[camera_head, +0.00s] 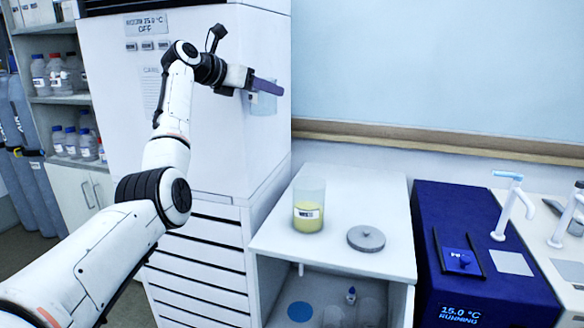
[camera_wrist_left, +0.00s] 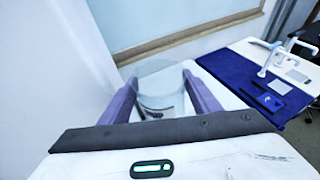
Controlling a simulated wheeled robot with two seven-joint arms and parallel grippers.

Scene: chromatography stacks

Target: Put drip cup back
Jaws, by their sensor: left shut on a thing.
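My left gripper (camera_head: 268,86) is raised in front of the tall white cabinet, with its purple fingers pointing right. It is shut on a clear cup (camera_head: 263,103), which hangs upright between the fingers. In the left wrist view the see-through cup (camera_wrist_left: 160,92) sits between the two purple fingers of the gripper (camera_wrist_left: 160,80). The cup looks empty, though some background shows through it. My right gripper is not in view.
A white bench (camera_head: 340,192) at lower centre bears a clear beaker (camera_head: 309,214) of yellow liquid and a grey disc (camera_head: 366,238). Its open shelf holds a blue disc (camera_head: 300,311) and glassware. A dark blue unit (camera_head: 470,210) with a white tap stands right.

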